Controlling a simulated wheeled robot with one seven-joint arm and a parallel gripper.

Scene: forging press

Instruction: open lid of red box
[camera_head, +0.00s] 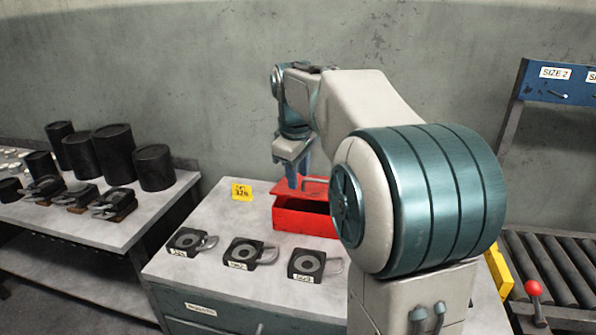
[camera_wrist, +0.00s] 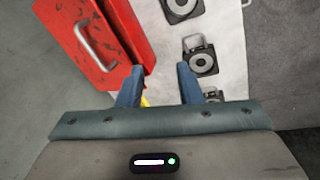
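The red box (camera_head: 303,222) stands on the grey cabinet top, partly hidden by my arm in the head view. Its red lid (camera_head: 290,190) is partly raised, and a dark gap shows between lid and box front. In the wrist view the lid (camera_wrist: 88,45) fills the upper left and carries a silver handle (camera_wrist: 97,47). The box's wall (camera_wrist: 128,25) shows to its right. My gripper (camera_wrist: 160,85) has its two blue fingers apart with nothing held between them. The handle is outside the fingers, to their upper left. In the head view my gripper (camera_head: 299,180) is above the lid.
Several dark square blocks with ring centres and metal loops, such as one (camera_head: 246,254), lie in front of the box. A yellow label (camera_head: 242,192) is at its left. Black cylinders (camera_head: 113,153) stand on the left table. A roller conveyor (camera_head: 545,262) and red-knobbed lever (camera_head: 533,288) are at right.

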